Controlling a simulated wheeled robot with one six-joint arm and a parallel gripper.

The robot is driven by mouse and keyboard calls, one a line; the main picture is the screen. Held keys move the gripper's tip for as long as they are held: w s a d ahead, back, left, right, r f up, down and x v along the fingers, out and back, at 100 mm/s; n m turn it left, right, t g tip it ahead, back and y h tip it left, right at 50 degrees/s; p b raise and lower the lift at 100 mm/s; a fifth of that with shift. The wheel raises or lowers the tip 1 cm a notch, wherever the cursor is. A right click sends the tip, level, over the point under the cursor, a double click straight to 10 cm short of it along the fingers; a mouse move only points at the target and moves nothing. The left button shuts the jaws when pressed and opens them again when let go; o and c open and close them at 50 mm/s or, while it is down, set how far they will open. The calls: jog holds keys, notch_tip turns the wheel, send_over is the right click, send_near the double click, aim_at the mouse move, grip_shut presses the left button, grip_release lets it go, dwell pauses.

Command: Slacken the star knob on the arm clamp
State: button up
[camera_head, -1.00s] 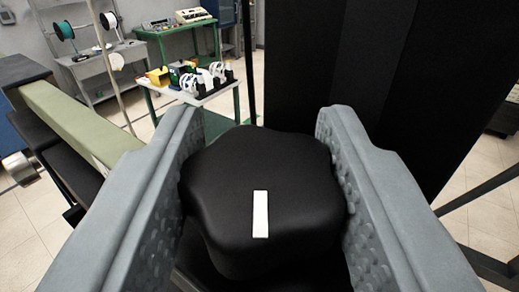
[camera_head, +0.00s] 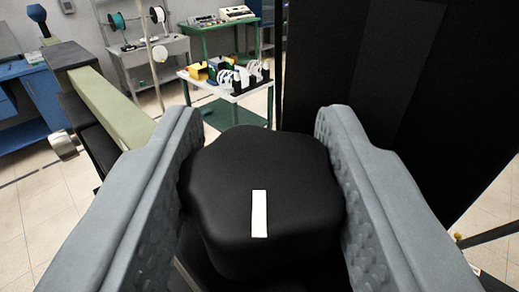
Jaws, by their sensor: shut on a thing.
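The black star knob (camera_head: 225,190) with rounded lobes fills the middle of the head camera view. A white strip (camera_head: 259,213) marks its face and points almost straight up and down in the picture. My gripper (camera_head: 258,150) has its two grey, dimpled fingers on either side of the knob and is shut on it. The arm clamp under the knob is mostly hidden by the knob and fingers.
A pale green beam (camera_head: 110,105) with a dark end runs along the left. A tall black panel (camera_head: 385,90) stands close behind on the right. A small table (camera_head: 232,97) with assorted items, a green bench (camera_head: 215,28) and a shelf with spools (camera_head: 150,50) stand farther back.

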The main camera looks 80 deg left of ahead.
jog(key=o, duration=0.7)
jog(key=shift+s+m+t, duration=0.1)
jog(key=shift+m+t, duration=0.4)
jog(key=shift+t, duration=0.2)
jog(key=shift+m+t+h, duration=0.6)
jog(key=shift+m+t, duration=0.4)
jog(key=shift+t, duration=0.5)
jog(key=m+t+h, duration=0.4)
jog(key=t, duration=0.2)
jog(key=shift+m, duration=0.4)
jog(key=m+t+h, duration=0.3)
jog(key=h, duration=0.2)
jog(key=shift+a+m, duration=0.1)
jog(key=shift+m, duration=0.2)
jog(key=shift+m+t+h, duration=0.9)
jog(key=shift+m+h, duration=0.8)
jog(key=shift+h, duration=0.8)
jog(key=shift+h, duration=0.4)
